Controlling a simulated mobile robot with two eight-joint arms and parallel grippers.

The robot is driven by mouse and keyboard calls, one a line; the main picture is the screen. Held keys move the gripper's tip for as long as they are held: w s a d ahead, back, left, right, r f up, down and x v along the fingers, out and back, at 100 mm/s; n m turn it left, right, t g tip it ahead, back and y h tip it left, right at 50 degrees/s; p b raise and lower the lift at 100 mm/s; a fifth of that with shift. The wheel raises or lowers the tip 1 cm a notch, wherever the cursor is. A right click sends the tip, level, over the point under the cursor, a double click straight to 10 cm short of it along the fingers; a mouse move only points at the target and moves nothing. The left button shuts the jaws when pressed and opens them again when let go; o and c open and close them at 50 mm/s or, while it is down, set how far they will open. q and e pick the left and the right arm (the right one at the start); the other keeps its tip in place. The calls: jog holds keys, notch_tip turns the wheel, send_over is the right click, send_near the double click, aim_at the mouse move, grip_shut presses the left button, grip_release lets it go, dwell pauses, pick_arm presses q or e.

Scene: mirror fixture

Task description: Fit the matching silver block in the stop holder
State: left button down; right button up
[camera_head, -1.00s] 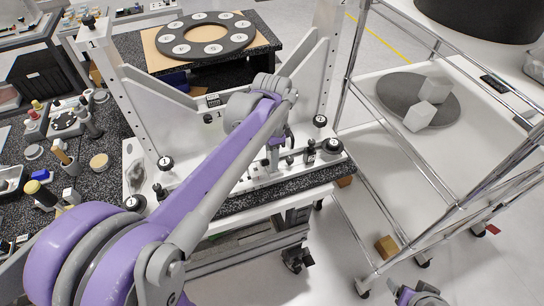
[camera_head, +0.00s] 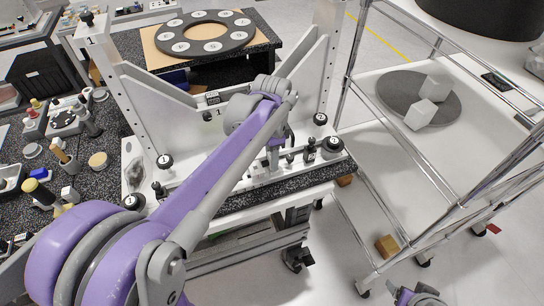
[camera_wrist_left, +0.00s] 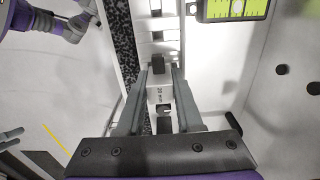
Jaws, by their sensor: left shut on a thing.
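My left gripper (camera_wrist_left: 159,100) is shut on a small silver block (camera_wrist_left: 160,94) with dark markings. In the head view the left gripper (camera_head: 273,158) points down at the base of the white mirror fixture (camera_head: 110,85), and my own arm covers part of that area. In the wrist view the block is between the two grey fingers, in line with a pale slotted strip (camera_wrist_left: 158,36) of the fixture. A dark piece (camera_wrist_left: 158,64) is just beyond the block. I cannot tell whether the block touches or sits in the stop holder.
Black knobs (camera_head: 320,118) and several small fittings surround the fixture base. A crowded dark bench (camera_head: 100,175) is at the left. A steel-framed cart (camera_head: 375,175) at the right carries a grey disc (camera_head: 390,88) with two pale cubes (camera_head: 420,113). A dark ring plate (camera_head: 206,17) is behind.

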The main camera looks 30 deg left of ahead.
pick_arm(q)
jog(key=shift+r, duration=0.3)
jog(key=shift+f, duration=0.75)
dwell(1.4)
jog(key=shift+c, duration=2.4)
grip_release()
jog(key=shift+r, duration=0.1)
jog(key=shift+r, duration=0.1)
jog(key=shift+r, duration=0.35)
notch_tip(320, 180, up, 10)
jog(key=shift+d+f, duration=0.1)
